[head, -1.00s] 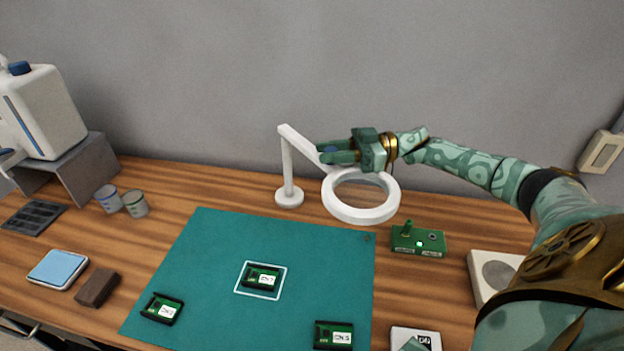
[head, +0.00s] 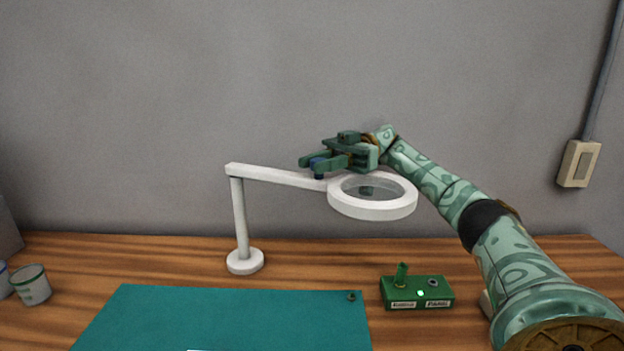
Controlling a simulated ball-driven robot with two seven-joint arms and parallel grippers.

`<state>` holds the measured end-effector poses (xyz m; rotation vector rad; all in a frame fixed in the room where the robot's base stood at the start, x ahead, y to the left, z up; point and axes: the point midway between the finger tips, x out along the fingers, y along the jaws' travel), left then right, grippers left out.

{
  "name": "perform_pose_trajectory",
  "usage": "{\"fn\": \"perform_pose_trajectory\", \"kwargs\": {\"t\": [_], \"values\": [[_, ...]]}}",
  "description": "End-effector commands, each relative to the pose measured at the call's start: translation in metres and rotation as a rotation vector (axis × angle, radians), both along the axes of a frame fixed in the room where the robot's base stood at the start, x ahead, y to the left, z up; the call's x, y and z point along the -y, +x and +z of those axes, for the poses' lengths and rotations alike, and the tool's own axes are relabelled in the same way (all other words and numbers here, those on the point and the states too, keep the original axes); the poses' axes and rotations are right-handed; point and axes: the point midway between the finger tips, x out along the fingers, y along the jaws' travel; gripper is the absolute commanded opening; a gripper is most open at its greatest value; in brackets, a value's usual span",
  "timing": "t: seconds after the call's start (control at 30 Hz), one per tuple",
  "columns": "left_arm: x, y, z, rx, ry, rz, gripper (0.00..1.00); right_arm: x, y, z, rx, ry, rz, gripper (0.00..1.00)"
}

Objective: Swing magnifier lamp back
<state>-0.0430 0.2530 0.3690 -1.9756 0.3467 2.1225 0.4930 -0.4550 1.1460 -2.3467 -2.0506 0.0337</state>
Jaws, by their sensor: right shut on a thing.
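The white magnifier lamp stands at the back of the table in the head view, with its round base (head: 245,262), upright post and level arm (head: 275,177). Its ring head (head: 373,208) is at the arm's right end, above the table and right of the mat. My left gripper is not in view.
A green mat (head: 230,315) covers the front middle of the table. A green box (head: 415,292) with a lit light sits below the ring. Cups (head: 31,286) stand at the left. The grey wall (head: 150,120) rises behind, with a switch box (head: 578,163) at right.

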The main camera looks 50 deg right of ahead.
Motion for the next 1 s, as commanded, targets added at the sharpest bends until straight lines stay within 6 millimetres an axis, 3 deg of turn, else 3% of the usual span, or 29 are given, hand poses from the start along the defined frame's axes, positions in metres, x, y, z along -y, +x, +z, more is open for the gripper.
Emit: {"fn": "perform_pose_trajectory", "kwargs": {"t": [0.43, 0.47, 0.5, 0.83, 1.0], "values": [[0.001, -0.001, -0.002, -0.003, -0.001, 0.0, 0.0, 0.0, 0.001, -0.002, -0.006, -0.003, 0.005, 0.0], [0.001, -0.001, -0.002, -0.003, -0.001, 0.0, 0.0, 0.0, 0.001, -0.002, -0.006, -0.003, 0.004, 0.37], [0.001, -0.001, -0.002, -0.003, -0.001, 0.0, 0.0, 0.0, 0.001, -0.002, -0.005, -0.003, 0.004, 0.48], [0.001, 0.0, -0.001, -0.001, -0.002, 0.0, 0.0, 0.001, 0.0, 0.003, -0.001, -0.001, 0.004, 0.49], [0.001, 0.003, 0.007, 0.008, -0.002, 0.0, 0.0, 0.0, 0.0, 0.03, 0.004, 0.0, 0.005, 0.49]]}}
